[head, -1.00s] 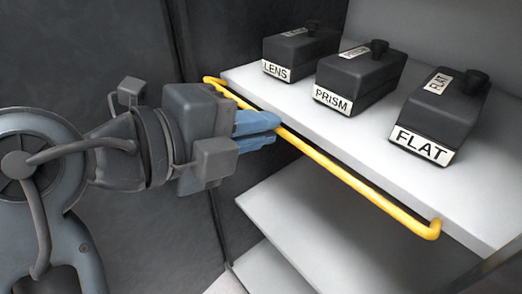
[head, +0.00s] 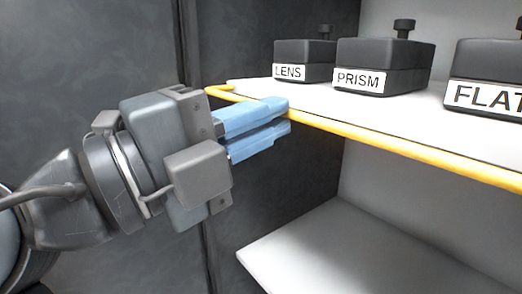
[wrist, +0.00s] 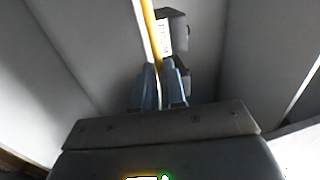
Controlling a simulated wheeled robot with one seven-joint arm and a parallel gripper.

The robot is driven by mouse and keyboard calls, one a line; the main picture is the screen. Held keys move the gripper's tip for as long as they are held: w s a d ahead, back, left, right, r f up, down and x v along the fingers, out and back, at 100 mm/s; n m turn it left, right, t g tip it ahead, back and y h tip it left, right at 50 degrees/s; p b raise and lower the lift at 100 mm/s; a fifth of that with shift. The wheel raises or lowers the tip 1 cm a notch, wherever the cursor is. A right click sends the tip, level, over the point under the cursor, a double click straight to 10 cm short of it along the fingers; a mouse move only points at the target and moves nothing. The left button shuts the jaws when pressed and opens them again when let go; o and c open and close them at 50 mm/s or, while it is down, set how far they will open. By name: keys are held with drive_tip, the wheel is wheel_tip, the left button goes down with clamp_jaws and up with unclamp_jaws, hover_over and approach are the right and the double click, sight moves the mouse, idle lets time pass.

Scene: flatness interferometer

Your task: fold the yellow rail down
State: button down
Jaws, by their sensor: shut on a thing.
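The yellow rail (head: 400,148) runs along the front edge of the upper white shelf, and its bent left end shows beside the shelf's left corner. It also shows in the wrist view (wrist: 148,25), running up from between the fingers. My gripper (head: 287,115) has blue fingers and is shut on the rail near its left end; the fingers hide the part they hold. The gripper also shows in the wrist view (wrist: 160,88). The rail's right end is outside the head view.
On the upper shelf (head: 350,108) stand dark boxes labelled LENS (head: 304,62), PRISM (head: 385,67) and FLAT (head: 485,80), behind the rail. A lower white shelf (head: 330,245) lies below with open space above it. A dark panel (head: 90,50) stands at the left.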

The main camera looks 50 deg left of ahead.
drive_tip(key=shift+f+t+b, duration=0.15)
drive_tip(key=shift+t+b, duration=0.15)
drive_tip(key=shift+b, duration=0.25)
drive_tip(key=c, duration=1.2)
unclamp_jaws()
drive_tip(key=p+v, duration=0.1)
drive_tip(key=v, duration=0.6)
drive_tip(key=shift+s, duration=0.4)
drive_tip(key=shift+f, duration=0.1)
